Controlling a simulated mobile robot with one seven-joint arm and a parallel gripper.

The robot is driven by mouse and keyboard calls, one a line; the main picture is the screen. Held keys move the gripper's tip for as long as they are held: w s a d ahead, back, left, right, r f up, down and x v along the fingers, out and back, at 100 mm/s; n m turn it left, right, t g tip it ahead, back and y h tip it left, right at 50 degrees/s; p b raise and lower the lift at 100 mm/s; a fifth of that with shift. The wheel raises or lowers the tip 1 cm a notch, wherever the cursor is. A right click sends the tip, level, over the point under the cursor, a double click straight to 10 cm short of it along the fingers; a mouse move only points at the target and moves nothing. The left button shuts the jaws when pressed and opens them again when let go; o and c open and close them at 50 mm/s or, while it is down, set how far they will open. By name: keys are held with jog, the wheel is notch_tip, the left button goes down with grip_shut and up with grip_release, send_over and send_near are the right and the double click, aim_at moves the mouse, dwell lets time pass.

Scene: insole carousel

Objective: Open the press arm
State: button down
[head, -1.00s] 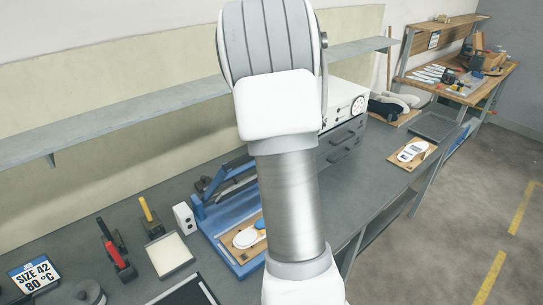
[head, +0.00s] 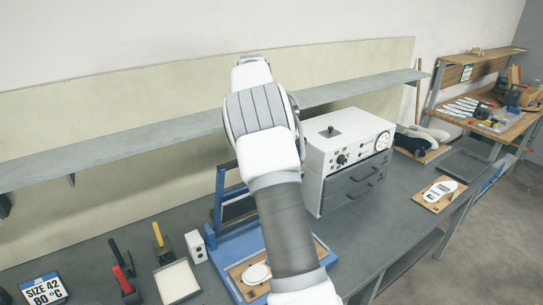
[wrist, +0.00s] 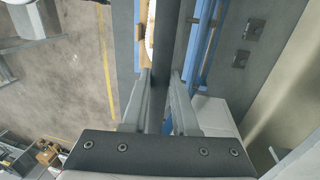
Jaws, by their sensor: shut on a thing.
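The blue press (head: 218,247) stands on the grey bench, left of the white control box. Its press arm (head: 219,192) stands raised and steep above the base, with a dark plate on its inner side. A wooden board (head: 240,274) with a white sole-shaped piece (head: 257,273) lies in the base, partly hidden by my arm. My gripper (wrist: 161,76) is shut around a dark bar (wrist: 166,30), seen in the wrist view, which appears to be the press arm's handle. In the head view my own arm hides my gripper and the upper part of the press arm.
The control box (head: 345,140) with drawers stands close right of the press. A shelf (head: 120,143) runs along the wall behind. Tools, a pale tray (head: 176,282) and a size sign (head: 44,290) are at the left. Another board with a sole (head: 440,190) lies at the right.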

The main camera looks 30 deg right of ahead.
jog(key=shift+w+a+f, duration=0.15)
jog(key=shift+w+a, duration=0.05)
jog(key=shift+w, duration=0.4)
jog(key=c, duration=1.1)
grip_release()
jog(key=o, duration=0.4)
jog(key=shift+w, duration=0.25)
jog(key=shift+s+d, duration=0.1)
jog(key=shift+r, duration=0.25)
